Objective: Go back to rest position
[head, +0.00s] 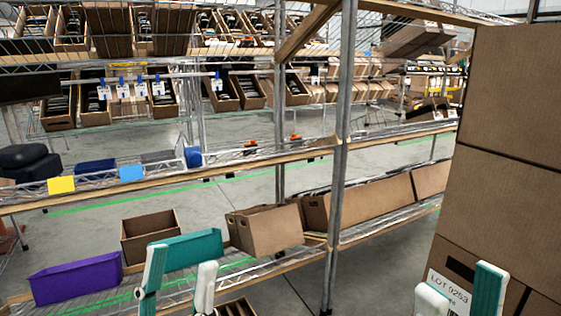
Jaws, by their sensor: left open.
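My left gripper (180,278) is at the bottom of the head view, left of centre. Its two white and teal fingers stand apart with nothing between them. My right gripper (459,291) is at the bottom right, its two fingers also apart, in front of a stack of brown cartons (510,130). A label reading LOT 9253 (449,292) shows between and behind its fingers. I cannot tell how close these fingers are to the carton. The lower parts of both grippers are cut off by the frame.
A wire rack with a metal post (341,150) stands ahead. Its lower shelf holds a purple bin (76,277), a teal bin (190,245), a tilted brown carton (268,229) and a small open carton (150,236). More racks with boxes stand behind, across grey floor.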

